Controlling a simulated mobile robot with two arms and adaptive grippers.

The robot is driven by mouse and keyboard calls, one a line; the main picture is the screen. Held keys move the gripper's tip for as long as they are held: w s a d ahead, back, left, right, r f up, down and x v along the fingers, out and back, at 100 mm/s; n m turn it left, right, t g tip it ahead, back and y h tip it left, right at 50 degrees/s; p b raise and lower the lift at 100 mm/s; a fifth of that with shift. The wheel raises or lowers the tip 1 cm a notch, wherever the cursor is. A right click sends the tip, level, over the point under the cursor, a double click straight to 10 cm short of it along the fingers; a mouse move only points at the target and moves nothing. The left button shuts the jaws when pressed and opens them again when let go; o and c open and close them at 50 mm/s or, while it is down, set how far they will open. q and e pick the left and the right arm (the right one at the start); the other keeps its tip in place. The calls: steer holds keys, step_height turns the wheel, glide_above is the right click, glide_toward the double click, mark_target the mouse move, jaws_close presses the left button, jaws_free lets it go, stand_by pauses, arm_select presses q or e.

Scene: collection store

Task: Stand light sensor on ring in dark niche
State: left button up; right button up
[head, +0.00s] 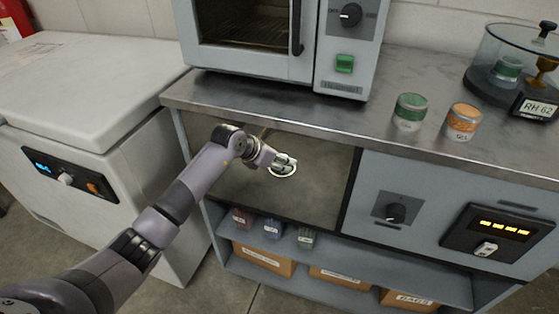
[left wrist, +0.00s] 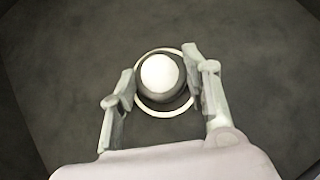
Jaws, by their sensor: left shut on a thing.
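The light sensor (left wrist: 160,74), a dark round body with a white dome, is between the fingers of my left gripper (left wrist: 160,85) in the left wrist view. My left gripper also shows in the head view (head: 280,161), reaching into the niche (head: 315,190) under the counter, shut on the sensor. The white ring (left wrist: 158,112) is on the niche floor and shows around the sensor; in the head view its edge (head: 284,176) shows below the gripper. I cannot tell whether the sensor touches the floor. My right gripper is not in view.
The steel counter (head: 300,108) overhangs the niche. A grey oven (head: 260,40), a green-lidded jar (head: 409,111), an orange jar (head: 462,121) and a glass-domed case (head: 515,65) stand on it. Small jars (head: 272,229) and labelled boxes (head: 265,259) are on shelves below. A white chest (head: 90,80) stands left.

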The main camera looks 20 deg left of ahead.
arm_select(q)
steer(key=o, duration=1.3)
steer(key=shift+c, duration=0.2)
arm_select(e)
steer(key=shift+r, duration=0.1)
arm_select(q)
steer(key=shift+s+a+r, duration=0.1)
steer(key=shift+r, duration=0.1)
steer(key=p+v, duration=0.1)
steer(key=v, duration=0.4)
steer(key=s+a, duration=0.1)
steer(key=s, duration=0.2)
steer(key=s+a, duration=0.2)
steer(key=s, duration=0.1)
steer(key=s+a, duration=0.2)
steer(key=s, duration=0.1)
steer(key=shift+a+f+p, duration=0.1)
steer(key=shift+f+p, duration=0.1)
steer(key=shift+p, duration=0.2)
steer(key=shift+s+a, duration=0.3)
steer(key=shift+s, duration=0.35)
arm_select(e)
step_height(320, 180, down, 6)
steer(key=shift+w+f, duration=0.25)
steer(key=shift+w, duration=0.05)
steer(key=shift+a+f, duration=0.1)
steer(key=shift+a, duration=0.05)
